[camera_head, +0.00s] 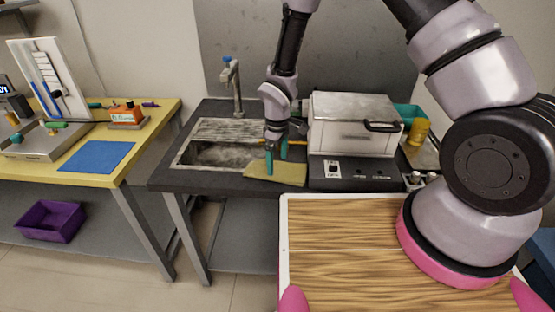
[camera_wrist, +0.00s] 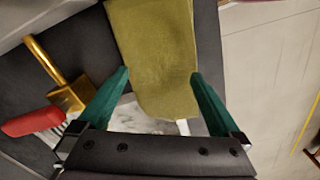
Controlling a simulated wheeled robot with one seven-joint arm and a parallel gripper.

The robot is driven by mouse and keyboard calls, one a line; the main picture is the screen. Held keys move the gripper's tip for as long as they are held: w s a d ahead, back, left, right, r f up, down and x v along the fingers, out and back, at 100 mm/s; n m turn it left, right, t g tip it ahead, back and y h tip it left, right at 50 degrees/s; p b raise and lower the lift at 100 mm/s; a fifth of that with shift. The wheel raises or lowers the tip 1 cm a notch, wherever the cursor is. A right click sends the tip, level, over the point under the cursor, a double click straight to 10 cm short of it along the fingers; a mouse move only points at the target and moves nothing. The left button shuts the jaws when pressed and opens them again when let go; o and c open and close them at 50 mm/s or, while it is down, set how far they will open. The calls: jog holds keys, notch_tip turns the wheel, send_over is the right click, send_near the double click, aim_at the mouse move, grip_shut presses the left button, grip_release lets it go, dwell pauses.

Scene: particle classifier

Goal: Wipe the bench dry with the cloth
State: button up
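The cloth (camera_head: 290,174) is a flat olive-yellow piece on the front edge of the dark bench (camera_head: 218,180), before the sink. It also shows in the wrist view (camera_wrist: 155,45), ahead of and between my fingers. My gripper (camera_head: 276,160) has green fingers pointing down at the cloth's left part. In the wrist view my gripper (camera_wrist: 160,74) has its fingers spread apart, one on each side of the cloth; I cannot tell whether they touch it. A pale mottled patch (camera_wrist: 140,116) shows below the cloth, partly hidden by my gripper. I cannot make out water on the bench.
A metal sink (camera_head: 215,155) with a tap (camera_head: 233,85) lies left of the cloth. A white boxy machine (camera_head: 352,125) stands close on the right. A brass padlock-shaped thing (camera_wrist: 65,80) and a red-handled item (camera_wrist: 32,122) show in the wrist view. A yellow table (camera_head: 50,172) stands left.

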jog(key=shift+f, duration=1)
grip_shut()
jog(key=shift+r, duration=0.2)
